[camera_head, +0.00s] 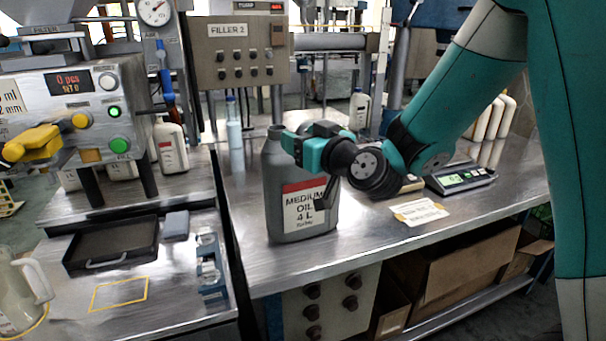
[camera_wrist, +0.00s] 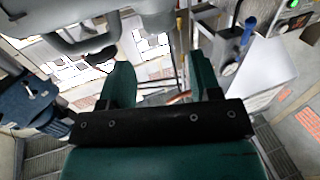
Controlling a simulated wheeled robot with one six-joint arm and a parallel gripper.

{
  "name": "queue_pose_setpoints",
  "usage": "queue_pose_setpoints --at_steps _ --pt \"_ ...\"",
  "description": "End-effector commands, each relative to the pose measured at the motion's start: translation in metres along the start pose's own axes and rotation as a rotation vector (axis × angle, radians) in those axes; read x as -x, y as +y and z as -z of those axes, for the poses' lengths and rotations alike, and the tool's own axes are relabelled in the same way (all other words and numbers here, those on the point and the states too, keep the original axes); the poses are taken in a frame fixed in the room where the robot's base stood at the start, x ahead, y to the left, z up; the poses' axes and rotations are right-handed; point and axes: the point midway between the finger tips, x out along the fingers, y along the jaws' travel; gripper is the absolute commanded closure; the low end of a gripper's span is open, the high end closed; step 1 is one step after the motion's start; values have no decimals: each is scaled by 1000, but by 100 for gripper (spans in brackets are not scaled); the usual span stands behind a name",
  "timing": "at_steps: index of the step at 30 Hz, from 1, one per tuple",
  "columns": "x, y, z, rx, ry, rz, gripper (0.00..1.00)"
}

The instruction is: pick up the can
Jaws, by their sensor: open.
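The can is a grey jug (camera_head: 272,190) with a white and red label reading "MEDIUM OIL 4 L". It stands upright on the steel bench near its front left edge. My gripper (camera_head: 303,146) is beside the can's upper right, at the height of its neck, and hides part of that side. In the wrist view my gripper's two teal fingers (camera_wrist: 163,82) are apart with nothing clearly between them. I cannot tell whether a finger touches the can. A grey curved shape at the wrist view's top left may be the can, but this is unclear.
A digital scale (camera_head: 460,177) and a paper label (camera_head: 419,212) lie on the bench to the right. A clear bottle (camera_head: 234,128) stands behind the can. A lower bench at left holds a dark tray (camera_head: 112,244) and a clear jug (camera_head: 20,295).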

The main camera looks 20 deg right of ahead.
Motion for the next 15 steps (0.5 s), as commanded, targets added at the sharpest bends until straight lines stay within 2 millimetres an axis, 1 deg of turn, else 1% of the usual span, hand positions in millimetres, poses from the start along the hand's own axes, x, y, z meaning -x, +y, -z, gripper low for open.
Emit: queue_pose_setpoints --at_steps 1,4,6,11,15 --pt "-10 -1 6 1 -3 2 43" --pt "-24 0 4 1 -3 2 43" --pt "-31 -1 3 1 -1 1 43" --pt "-40 -1 1 1 0 1 43" --pt "-57 -1 1 0 -3 2 43"
